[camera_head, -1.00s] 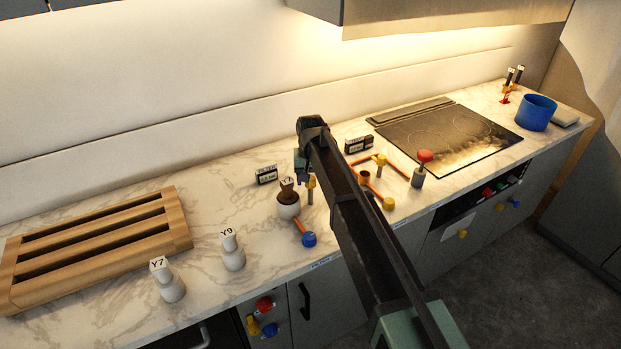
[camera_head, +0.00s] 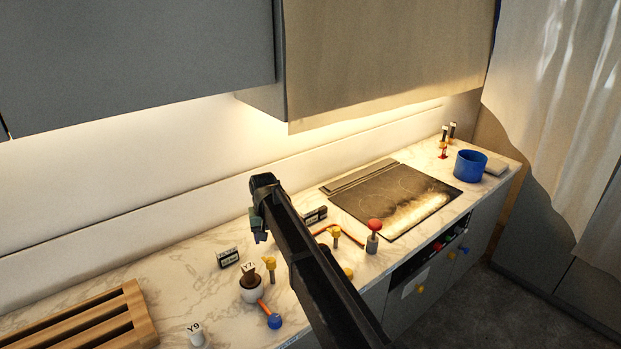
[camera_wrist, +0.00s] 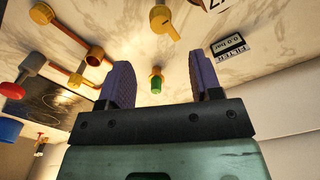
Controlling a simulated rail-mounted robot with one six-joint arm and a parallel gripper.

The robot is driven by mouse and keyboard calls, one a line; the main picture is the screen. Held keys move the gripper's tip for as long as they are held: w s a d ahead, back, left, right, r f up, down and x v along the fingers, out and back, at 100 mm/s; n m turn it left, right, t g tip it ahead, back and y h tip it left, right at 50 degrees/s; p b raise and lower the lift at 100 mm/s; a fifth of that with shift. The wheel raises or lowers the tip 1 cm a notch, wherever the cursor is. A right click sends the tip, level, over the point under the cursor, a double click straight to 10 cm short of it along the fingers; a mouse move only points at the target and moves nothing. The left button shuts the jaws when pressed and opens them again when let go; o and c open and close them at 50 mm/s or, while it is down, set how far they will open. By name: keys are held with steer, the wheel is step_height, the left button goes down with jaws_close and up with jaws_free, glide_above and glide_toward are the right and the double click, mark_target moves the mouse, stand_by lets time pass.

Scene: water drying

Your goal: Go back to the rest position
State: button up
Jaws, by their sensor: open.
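My gripper (camera_head: 259,229) is at the end of my dark arm, above the marble counter (camera_head: 190,262) in the head view. It is over the area behind a white pot with a brown top marked Y7 (camera_head: 250,291). In the wrist view my gripper's two purple fingers (camera_wrist: 160,72) stand wide apart, with nothing between them in contact. A small green and yellow piece (camera_wrist: 157,80) shows in the gap, apart from both fingers. Part of the counter is hidden behind my arm.
Yellow-topped (camera_head: 269,264) and red-topped (camera_head: 374,226) pieces, orange pipes and a blue-ended piece (camera_head: 274,321) stand near my arm. A small display (camera_head: 228,257) is at the left. Cabinets hang above.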

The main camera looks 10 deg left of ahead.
steer(key=s+d+f+m+b, duration=0.1)
steer(key=s+d+f+b, duration=0.2)
steer(key=s+d, duration=0.5)
steer(key=s+d+f+m+b, duration=0.2)
steer(key=s+d, duration=0.6)
steer(key=d, duration=1.2)
steer(key=s+d+f+m+b, duration=0.1)
steer(key=s+d+f+b, duration=0.2)
steer(key=s+d, duration=0.5)
steer(key=d, duration=0.7)
steer(key=shift+s+f+m+b, duration=0.15)
steer(key=shift+f+m+b, duration=0.15)
